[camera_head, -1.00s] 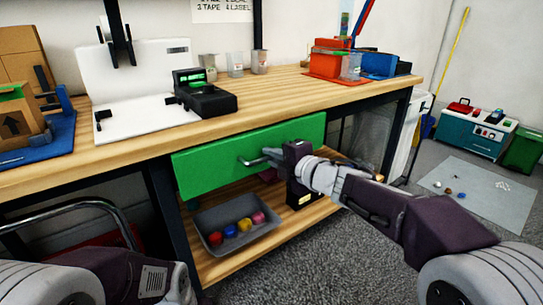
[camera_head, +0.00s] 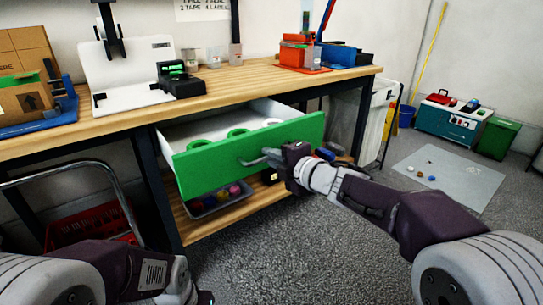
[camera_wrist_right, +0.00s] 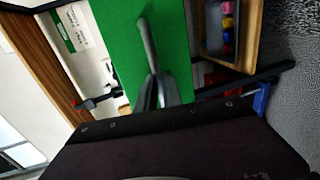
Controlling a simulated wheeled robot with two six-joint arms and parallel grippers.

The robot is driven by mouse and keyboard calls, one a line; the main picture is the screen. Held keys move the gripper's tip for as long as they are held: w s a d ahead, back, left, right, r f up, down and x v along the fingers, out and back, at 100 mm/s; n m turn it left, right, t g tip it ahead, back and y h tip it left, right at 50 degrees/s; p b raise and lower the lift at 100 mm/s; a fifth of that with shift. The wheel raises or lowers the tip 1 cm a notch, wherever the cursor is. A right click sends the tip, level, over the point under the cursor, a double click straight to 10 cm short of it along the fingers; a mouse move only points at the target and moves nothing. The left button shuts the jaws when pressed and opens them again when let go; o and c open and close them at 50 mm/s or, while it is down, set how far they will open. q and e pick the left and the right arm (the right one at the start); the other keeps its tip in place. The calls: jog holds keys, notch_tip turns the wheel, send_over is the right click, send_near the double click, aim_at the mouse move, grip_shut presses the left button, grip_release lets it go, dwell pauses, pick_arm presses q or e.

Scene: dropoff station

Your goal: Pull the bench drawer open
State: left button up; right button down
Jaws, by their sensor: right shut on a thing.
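The bench drawer (camera_head: 225,161) has a green front and pale inner walls, and it stands pulled out from under the wooden bench top. Green ring-shaped things and a white round thing lie inside it. My right gripper (camera_head: 273,157) is shut on the grey bar handle (camera_head: 254,160) at the middle of the drawer front. In the right wrist view the fingers (camera_wrist_right: 156,92) meet at the handle (camera_wrist_right: 148,45) against the green front (camera_wrist_right: 125,50). My left arm shows at the lower left of the head view; its fingers cannot be made out.
A grey bin (camera_head: 220,199) with coloured things sits on the lower shelf, partly under the drawer. A red crate (camera_head: 90,228) and a metal rail (camera_head: 95,165) stand at the left. Grey floor in front of the bench is clear.

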pick_arm(q)
jog(key=shift+s+d, duration=0.2)
jog(key=shift+s, duration=0.05)
pick_arm(e)
jog(key=shift+s+d, duration=0.2)
jog(key=shift+s, duration=0.1)
jog(key=c, duration=1.5)
grip_release()
pick_arm(q)
jog(key=shift+r+p, duration=1.8)
jog(key=shift+p, duration=0.05)
pick_arm(e)
jog(key=shift+v, duration=4.5)
